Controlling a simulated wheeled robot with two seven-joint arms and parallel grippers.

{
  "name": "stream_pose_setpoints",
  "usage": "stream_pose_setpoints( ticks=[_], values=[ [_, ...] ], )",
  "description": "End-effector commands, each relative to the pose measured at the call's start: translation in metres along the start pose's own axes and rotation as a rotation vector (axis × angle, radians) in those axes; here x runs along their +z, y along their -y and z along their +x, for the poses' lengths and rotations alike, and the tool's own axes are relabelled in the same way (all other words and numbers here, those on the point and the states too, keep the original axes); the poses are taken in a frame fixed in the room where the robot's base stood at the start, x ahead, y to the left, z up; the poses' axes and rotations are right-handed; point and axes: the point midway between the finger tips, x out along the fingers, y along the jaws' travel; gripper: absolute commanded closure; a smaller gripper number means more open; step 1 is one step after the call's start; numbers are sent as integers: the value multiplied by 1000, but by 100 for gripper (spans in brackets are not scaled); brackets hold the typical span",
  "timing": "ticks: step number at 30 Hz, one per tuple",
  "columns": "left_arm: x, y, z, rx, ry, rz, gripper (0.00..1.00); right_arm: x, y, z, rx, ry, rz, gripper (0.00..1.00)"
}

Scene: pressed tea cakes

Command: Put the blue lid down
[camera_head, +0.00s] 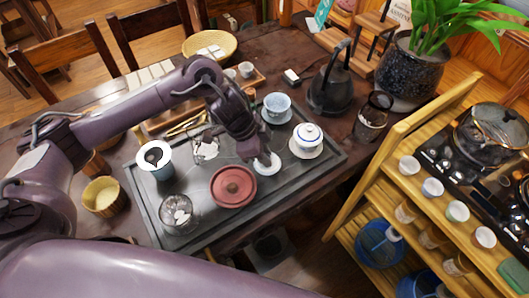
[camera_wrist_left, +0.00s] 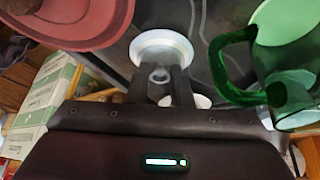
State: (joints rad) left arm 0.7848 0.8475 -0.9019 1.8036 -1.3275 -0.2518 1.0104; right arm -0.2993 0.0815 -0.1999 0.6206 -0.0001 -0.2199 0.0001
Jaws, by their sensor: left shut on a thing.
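My left gripper (camera_head: 262,158) is shut on the blue lid (camera_head: 267,166), a small pale disc, by its knob. In the left wrist view the lid (camera_wrist_left: 165,44) shows a bluish-white rim between the fingertips (camera_wrist_left: 160,80). The lid is over the dark tea tray (camera_head: 265,204), right of the red clay pot (camera_head: 233,187); whether it touches the tray I cannot tell. An open blue-and-white bowl (camera_head: 277,106) stands on a saucer farther back. My right gripper is out of view.
A white-rimmed strainer cup (camera_head: 155,158) and a glass cup (camera_head: 177,212) stand on the tray's left side. A black kettle (camera_head: 330,85) stands behind the tray.

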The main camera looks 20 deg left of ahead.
Motion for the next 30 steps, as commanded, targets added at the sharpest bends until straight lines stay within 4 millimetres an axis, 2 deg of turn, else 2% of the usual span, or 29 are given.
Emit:
stream_pose_setpoints(
  ticks=[9, 10, 15, 23, 26, 30],
  values=[
    [1, 0, 3, 1, -1, 1, 100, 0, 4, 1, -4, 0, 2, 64],
    [1, 0, 4, 1, 0, 1, 79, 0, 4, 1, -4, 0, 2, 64],
    [2, 0, 3, 1, 1, 0, 59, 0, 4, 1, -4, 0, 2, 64],
    [1, 0, 1, 0, 1, 0, 59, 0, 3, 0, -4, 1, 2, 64],
    [0, 1, -7, -2, 0, 0, 59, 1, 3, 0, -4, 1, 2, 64],
    [0, 1, -33, -4, 0, 2, 59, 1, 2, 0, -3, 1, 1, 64]
  ],
)
